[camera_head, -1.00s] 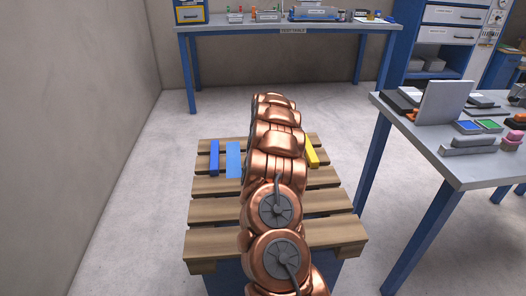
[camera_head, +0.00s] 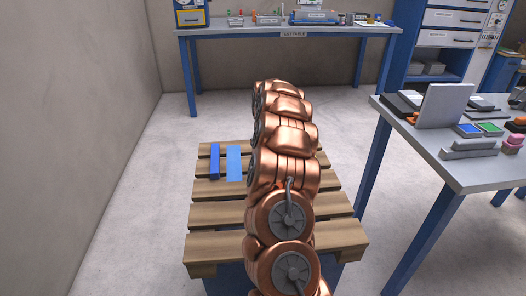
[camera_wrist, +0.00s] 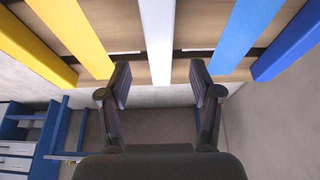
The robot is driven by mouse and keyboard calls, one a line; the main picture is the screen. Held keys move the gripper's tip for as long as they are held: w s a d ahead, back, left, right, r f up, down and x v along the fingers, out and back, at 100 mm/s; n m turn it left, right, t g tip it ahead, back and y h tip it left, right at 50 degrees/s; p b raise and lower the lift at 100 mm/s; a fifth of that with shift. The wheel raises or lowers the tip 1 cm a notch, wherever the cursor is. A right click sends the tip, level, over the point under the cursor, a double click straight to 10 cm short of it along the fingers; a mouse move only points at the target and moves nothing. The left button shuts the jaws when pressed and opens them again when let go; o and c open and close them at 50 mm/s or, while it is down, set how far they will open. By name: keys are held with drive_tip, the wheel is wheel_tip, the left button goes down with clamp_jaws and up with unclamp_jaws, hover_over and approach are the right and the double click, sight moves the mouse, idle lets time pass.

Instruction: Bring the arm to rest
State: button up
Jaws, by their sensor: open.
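My copper arm extends forward over the wooden pallet (camera_head: 215,243) in the head view and hides its middle and my gripper. In the wrist view my gripper (camera_wrist: 159,82) is open, with nothing between its fingers. A white bar (camera_wrist: 157,35) lies ahead of the gap. Two yellow bars (camera_wrist: 72,32) lie left of it. A light blue bar (camera_wrist: 243,35) and a dark blue bar (camera_wrist: 290,45) lie right of it. In the head view the dark blue bar (camera_head: 214,161) and light blue bar (camera_head: 234,163) lie on the pallet, left of my arm.
A grey table (camera_head: 450,160) with blue legs stands to the right, with several items on it. A test table (camera_head: 290,30) stands at the back, and a blue cabinet (camera_head: 440,65) at the back right. A wall (camera_head: 70,130) bounds the left. Floor is clear around the pallet.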

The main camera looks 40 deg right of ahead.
drive_tip(key=v, duration=0.4)
drive_tip(key=shift+d+r, duration=0.1)
drive_tip(key=shift+r, duration=0.05)
drive_tip(key=s+a+r+n+g+y, duration=0.1)
drive_tip(key=s+a+r+n, duration=0.15)
drive_tip(key=a, duration=0.75)
drive_tip(key=s+a+r+n+y, duration=0.15)
drive_tip(key=s+a, duration=0.25)
drive_tip(key=a, duration=0.6)
drive_tip(key=s+a+r+n+g+y, duration=0.1)
drive_tip(key=s+a+r, duration=0.15)
drive_tip(key=a, duration=0.75)
drive_tip(key=s+a+f+n+g, duration=0.1)
drive_tip(key=s+a, duration=0.4)
drive_tip(key=s, duration=0.5)
drive_tip(key=s+a+n+g, duration=0.15)
drive_tip(key=s+a, duration=0.25)
drive_tip(key=s, duration=0.6)
drive_tip(key=s+a+f+g, duration=0.15)
drive_tip(key=s+a, duration=0.35)
drive_tip(key=s, duration=0.6)
wheel_tip(320, 180, up, 22)
drive_tip(key=s+p, duration=0.1)
drive_tip(key=p, duration=1.9)
drive_tip(key=shift+t+h+p, duration=0.3)
drive_tip(key=shift+t+h, duration=0.05)
drive_tip(key=shift+t, duration=0.05)
drive_tip(key=shift+a+r, duration=0.1)
